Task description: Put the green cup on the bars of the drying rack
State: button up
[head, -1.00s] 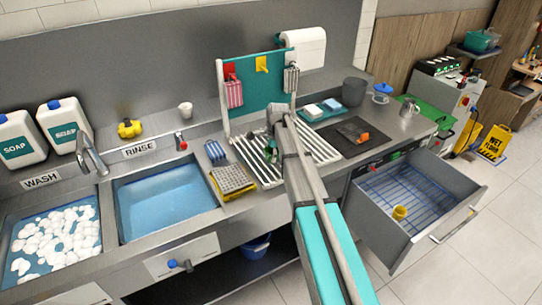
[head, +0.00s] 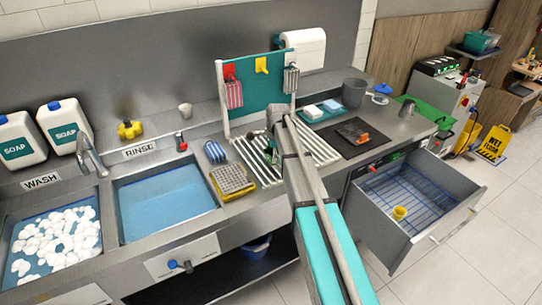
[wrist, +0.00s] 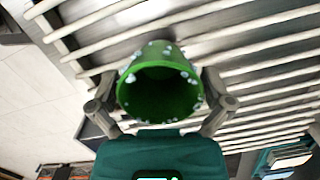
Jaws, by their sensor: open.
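The green cup (wrist: 160,92) has white spots of suds on it, and its open mouth faces the wrist camera. It lies between the two fingers of my gripper (wrist: 160,78), against the pale bars of the drying rack (wrist: 255,55). The fingers are open, one on each side of the cup; whether either touches it I cannot tell. In the head view the drying rack (head: 321,147) stands on the counter, and my arm covers its middle. A small dark green patch there, beside my gripper, may be the cup.
The teal panel (head: 258,88) with hanging cloths stands behind. An open drawer (head: 400,200) juts out at the right.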

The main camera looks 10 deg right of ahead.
notch_tip(320, 180, up, 12)
jog(key=d+p, duration=0.1)
jog(key=p, duration=1)
jog(key=shift+d+f, duration=0.15)
jog(key=shift+d, duration=0.1)
dwell(0.5)
jog(key=s+a+n+h, duration=0.1)
jog(key=s+n, duration=1.6)
jog(key=s, duration=1.1)
jog(key=shift+s+a, duration=0.3)
